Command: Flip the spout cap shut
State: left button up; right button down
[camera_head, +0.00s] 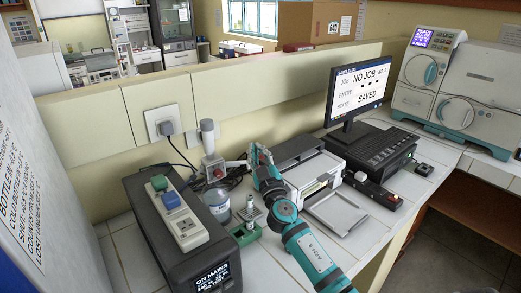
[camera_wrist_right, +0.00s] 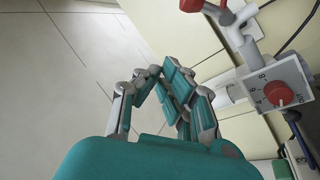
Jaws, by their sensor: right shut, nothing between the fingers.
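A bottle-top dispenser (camera_head: 211,165) with a white column and a red dial stands on a clear labelled bottle (camera_head: 217,205). In the right wrist view its numbered dial block (camera_wrist_right: 279,93) is at the right. A red piece that looks like the spout cap (camera_wrist_right: 190,5) is cut off by the top edge, by a pale tube. Whether it covers the spout end I cannot tell. My right gripper (camera_head: 254,152) is just right of the dispenser, apart from its dial block. Its fingers (camera_wrist_right: 163,78) are shut and empty. My left gripper is out of view.
A grey power unit (camera_head: 150,225) with blue and green plugs stands left of the bottle. A green holder (camera_head: 243,236) with a small vial is in front. A low wall runs behind.

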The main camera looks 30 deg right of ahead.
pick_arm(q)
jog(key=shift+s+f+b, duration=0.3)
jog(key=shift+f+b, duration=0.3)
jog(key=shift+b, duration=0.15)
pick_arm(e)
jog(key=w+d+f, duration=0.2)
jog(key=shift+w+d+f, duration=0.2)
jog(key=shift+d+f, duration=0.1)
jog(key=shift+f, duration=0.05)
